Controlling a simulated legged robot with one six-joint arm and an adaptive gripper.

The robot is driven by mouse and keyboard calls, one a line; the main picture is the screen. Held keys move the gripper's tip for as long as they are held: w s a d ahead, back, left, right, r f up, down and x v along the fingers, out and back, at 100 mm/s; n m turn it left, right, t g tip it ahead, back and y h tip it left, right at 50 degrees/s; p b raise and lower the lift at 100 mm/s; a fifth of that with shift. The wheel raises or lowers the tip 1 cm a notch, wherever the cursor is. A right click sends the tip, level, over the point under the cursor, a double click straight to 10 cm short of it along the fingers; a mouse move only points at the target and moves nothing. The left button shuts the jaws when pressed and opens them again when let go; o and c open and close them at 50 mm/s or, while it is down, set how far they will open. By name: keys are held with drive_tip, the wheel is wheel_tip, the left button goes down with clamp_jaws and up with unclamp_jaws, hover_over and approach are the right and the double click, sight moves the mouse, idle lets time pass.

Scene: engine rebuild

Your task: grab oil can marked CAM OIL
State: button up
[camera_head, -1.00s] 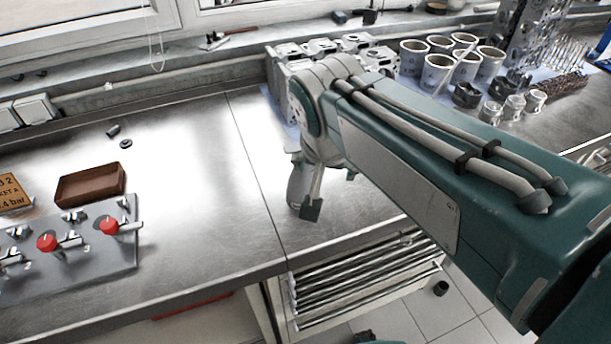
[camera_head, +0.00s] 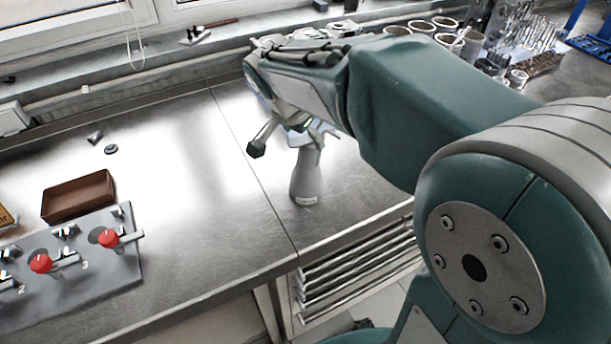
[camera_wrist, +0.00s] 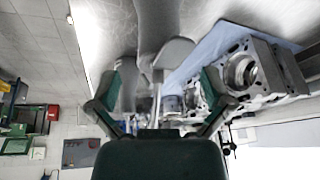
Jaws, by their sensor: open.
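A grey, cone-shaped oil can (camera_head: 306,172) stands upright on the steel bench near its front edge. It has a small white label at its base, too small to read. My arm and gripper hide its top. My gripper (camera_head: 288,139) is at the can's upper part, with one dark fingertip to the left of it. In the wrist view my gripper (camera_wrist: 158,96) is open, its two green fingers spread. Grey parts of the can (camera_wrist: 156,22) show between and beyond them. I cannot tell whether a finger touches it.
A metal engine block part (camera_wrist: 250,75) lies on a blue cloth close to the can. Cylinder liners (camera_head: 447,40) and small parts stand at the back right. A brown tray (camera_head: 78,196) and a panel with red knobs (camera_head: 85,262) are at the left. The bench between is clear.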

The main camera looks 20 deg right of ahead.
sight(308, 140)
drive_tip(key=x, duration=0.4)
drive_tip(key=shift+w+d, duration=0.15)
drive_tip(key=shift+w, duration=0.05)
drive_tip(key=shift+w+d+f, duration=0.1)
drive_tip(key=shift+d+f, duration=0.2)
drive_tip(key=shift+d, duration=0.05)
drive_tip(key=shift+a, duration=0.35)
drive_tip(key=c, duration=1.3)
drive_tip(key=shift+o, duration=0.2)
drive_tip(key=shift+d, duration=0.1)
drive_tip(key=shift+r, duration=0.2)
